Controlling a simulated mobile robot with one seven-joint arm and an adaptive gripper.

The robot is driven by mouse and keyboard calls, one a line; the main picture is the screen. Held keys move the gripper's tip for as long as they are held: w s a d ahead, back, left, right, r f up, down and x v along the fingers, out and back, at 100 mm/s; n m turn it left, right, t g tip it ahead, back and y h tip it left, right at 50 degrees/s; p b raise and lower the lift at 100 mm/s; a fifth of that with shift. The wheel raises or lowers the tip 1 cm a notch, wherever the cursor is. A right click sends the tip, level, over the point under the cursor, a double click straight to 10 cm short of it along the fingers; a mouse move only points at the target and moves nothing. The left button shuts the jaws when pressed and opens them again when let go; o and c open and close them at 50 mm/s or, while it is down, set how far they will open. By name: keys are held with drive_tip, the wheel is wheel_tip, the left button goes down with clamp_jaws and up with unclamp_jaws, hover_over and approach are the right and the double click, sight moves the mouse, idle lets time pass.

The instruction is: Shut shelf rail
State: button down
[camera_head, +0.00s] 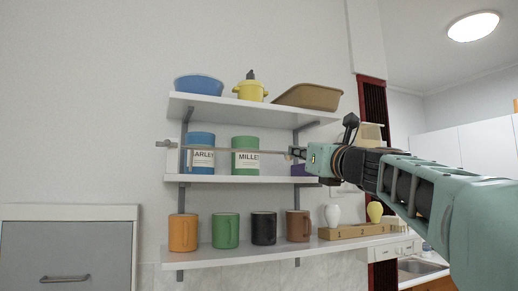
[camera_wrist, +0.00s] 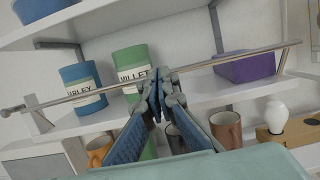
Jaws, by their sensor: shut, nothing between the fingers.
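The shelf rail (camera_head: 225,150) is a thin metal bar running across the front of the middle shelf (camera_head: 215,179), before the canisters. In the wrist view the rail (camera_wrist: 230,59) spans nearly the whole width, with short arms near both ends. My gripper (camera_head: 291,153) is at the rail's right part in the head view. In the wrist view my gripper (camera_wrist: 158,74) is shut and empty, its fingertips overlapping the rail at the green canister. Whether they touch it I cannot tell. The fingers hide a short piece of the rail.
A blue canister (camera_head: 201,140) and a green canister (camera_head: 245,142) stand behind the rail, with a purple box (camera_wrist: 245,68) to their right. The top shelf (camera_head: 240,106) holds bowls and a yellow pot. The bottom shelf (camera_head: 215,257) holds several mugs and a wooden block (camera_head: 350,231).

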drive_tip(key=shift+w+a+r+g+h+p, duration=0.2)
drive_tip(key=shift+w+r+g+p, duration=0.4)
drive_tip(key=shift+p, duration=0.8)
drive_tip(key=shift+w+a+r+g+h+p, duration=0.2)
drive_tip(key=shift+w+r+g+p, duration=0.35)
drive_tip(key=shift+p, duration=0.85)
drive_tip(key=shift+w+a+r+g+h+p, duration=0.1)
drive_tip(key=shift+w+r+g+h+p, duration=0.2)
drive_tip(key=shift+r+g+p, duration=0.8)
drive_tip(key=shift+w+f+p, duration=0.1)
drive_tip(key=shift+f+p, duration=0.25)
drive_tip(key=shift+f, duration=0.05)
drive_tip(key=shift+w+a+f, duration=0.1)
drive_tip(key=shift+w, duration=0.15)
drive_tip(key=shift+s, duration=0.1)
